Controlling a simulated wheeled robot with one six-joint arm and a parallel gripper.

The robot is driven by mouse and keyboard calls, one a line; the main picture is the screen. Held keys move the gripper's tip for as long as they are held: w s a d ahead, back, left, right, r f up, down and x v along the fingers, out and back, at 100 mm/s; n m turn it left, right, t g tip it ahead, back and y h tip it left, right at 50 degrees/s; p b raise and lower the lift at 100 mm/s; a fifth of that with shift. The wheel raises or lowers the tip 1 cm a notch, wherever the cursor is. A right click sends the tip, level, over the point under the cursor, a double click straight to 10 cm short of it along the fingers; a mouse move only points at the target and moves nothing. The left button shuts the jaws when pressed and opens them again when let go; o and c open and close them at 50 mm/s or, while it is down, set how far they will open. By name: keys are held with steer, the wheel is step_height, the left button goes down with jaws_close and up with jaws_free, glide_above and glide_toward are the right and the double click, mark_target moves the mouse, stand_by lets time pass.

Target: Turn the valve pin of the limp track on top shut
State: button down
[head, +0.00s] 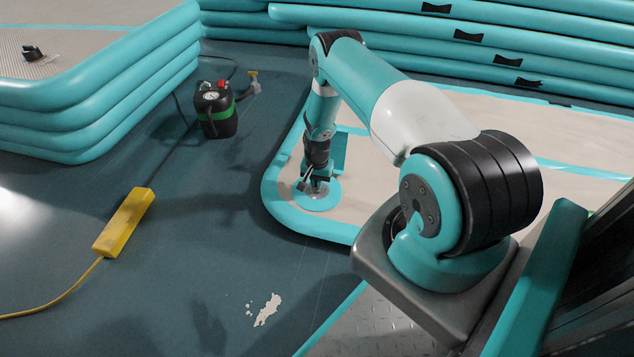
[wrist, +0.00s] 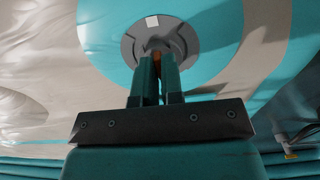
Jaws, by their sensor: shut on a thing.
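The limp track (head: 362,176) lies flat on the floor under my arm, beige on top with a teal border. Its surface looks wrinkled in the wrist view (wrist: 45,70). A grey round valve (wrist: 184,42) sits in a teal patch (head: 318,205) near the track's left end. My gripper (head: 311,187) is down at the valve.
A black and green pump (head: 216,110) stands on the floor to the left, with a hose fitting (head: 254,84) beside it. A yellow power strip (head: 125,222) lies nearer. Stacked tracks fill the left (head: 125,90) and back (head: 480,58). White flakes (head: 267,310) lie on open floor.

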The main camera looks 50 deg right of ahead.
steer(key=c, duration=1.3)
jaws_free()
steer(key=shift+o, duration=0.2)
step_height(320, 180, up, 18)
steer(key=p, duration=0.8)
steer(key=shift+f, duration=0.25)
